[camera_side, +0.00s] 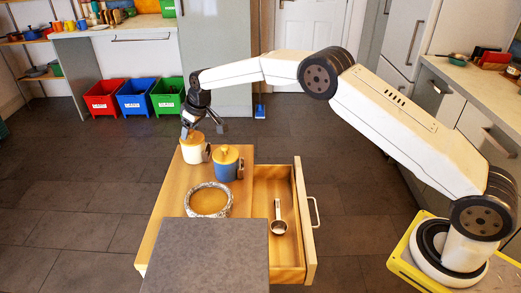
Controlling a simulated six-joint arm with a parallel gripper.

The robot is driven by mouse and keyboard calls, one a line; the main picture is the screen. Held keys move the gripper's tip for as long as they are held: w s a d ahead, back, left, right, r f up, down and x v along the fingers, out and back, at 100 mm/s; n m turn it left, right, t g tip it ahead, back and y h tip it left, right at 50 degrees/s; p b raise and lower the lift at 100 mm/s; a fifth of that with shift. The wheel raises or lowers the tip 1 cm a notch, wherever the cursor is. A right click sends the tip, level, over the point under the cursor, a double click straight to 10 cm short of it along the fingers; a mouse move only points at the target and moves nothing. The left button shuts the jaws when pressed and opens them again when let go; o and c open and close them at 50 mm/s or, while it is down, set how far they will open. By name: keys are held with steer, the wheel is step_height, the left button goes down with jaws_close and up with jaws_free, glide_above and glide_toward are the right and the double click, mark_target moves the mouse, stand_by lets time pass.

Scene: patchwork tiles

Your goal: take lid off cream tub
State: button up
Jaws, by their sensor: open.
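A cream tub (192,154) stands upright near the far left of the wooden cabinet top. Its orange-brown lid (192,138) sits on it. My gripper (202,131) is open above the lid, with one finger near the lid's knob and the other spread out to the right. I cannot tell whether a finger touches the lid. The knob is partly hidden by the gripper.
A blue tub (226,170) with a similar lid stands close on the right. A round dish (209,200) with a silvery rim lies nearer. An open drawer (299,215) at the right holds a measuring scoop (279,222). A grey slab (215,255) covers the front.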

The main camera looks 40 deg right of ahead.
mark_target(191, 131)
stand_by(0.3)
jaws_close()
steer(key=shift+r, duration=0.15)
steer(key=shift+r, duration=1.5)
steer(key=s+d+r, duration=0.1)
steer(key=s+r, duration=0.8)
steer(key=s, duration=0.5)
steer(key=shift+d+r, duration=0.25)
steer(key=shift+r, duration=0.1)
